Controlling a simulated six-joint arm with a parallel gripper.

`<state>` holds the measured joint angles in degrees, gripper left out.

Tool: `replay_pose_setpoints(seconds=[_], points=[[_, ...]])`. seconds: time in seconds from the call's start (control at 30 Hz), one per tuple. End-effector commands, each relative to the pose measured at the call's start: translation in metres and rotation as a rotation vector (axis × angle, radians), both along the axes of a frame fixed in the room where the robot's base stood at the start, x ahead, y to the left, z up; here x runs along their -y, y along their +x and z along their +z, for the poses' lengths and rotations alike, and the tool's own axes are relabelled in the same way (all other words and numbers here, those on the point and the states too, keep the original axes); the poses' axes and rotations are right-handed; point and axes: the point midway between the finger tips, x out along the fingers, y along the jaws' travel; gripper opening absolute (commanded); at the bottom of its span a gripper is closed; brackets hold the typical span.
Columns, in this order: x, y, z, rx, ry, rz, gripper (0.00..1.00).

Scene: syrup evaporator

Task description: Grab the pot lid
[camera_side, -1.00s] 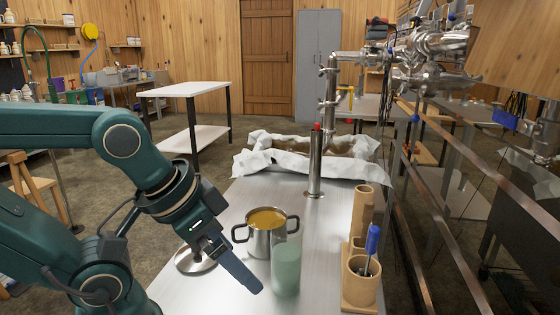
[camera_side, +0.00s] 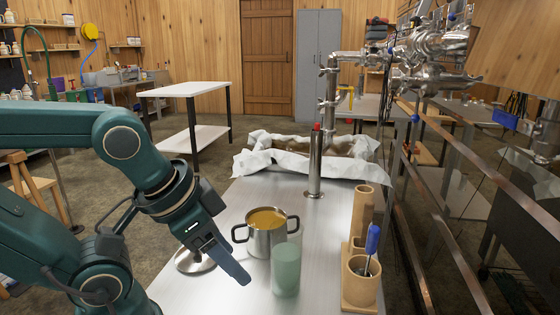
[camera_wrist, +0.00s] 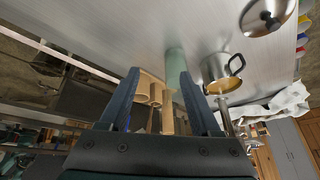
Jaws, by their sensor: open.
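The pot lid (camera_side: 194,260) is a round silver disc lying on the metal table, left of the pot and partly hidden behind my gripper in the side view. In the wrist view the lid (camera_wrist: 267,14) lies at the top right with its dark knob showing. My gripper (camera_side: 246,280) is open and empty, in front of the lid and pot in the side view. In the wrist view its two blue fingers (camera_wrist: 163,88) stand apart with nothing between them touching. The pot (camera_side: 266,236) is steel with two dark handles and holds amber liquid; it also shows in the wrist view (camera_wrist: 219,72).
A green-tinted glass (camera_side: 286,268) stands beside the pot, near my gripper. A wooden holder (camera_side: 361,286) with a blue-handled tool (camera_side: 373,240) is at the right. A steel cylinder (camera_side: 315,165) stands behind. The metal table (camera_side: 238,200) is bare behind the lid.

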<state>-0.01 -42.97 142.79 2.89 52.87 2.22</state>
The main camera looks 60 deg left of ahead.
Motion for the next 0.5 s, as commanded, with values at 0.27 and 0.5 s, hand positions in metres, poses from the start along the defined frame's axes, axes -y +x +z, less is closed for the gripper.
replay_pose_setpoints(seconds=[0.27,0.5], points=[[-0.057,-0.002,-0.019,-0.252,0.351,-0.174,0.64],[-0.109,0.003,-0.037,-0.576,0.64,-0.385,0.64]])
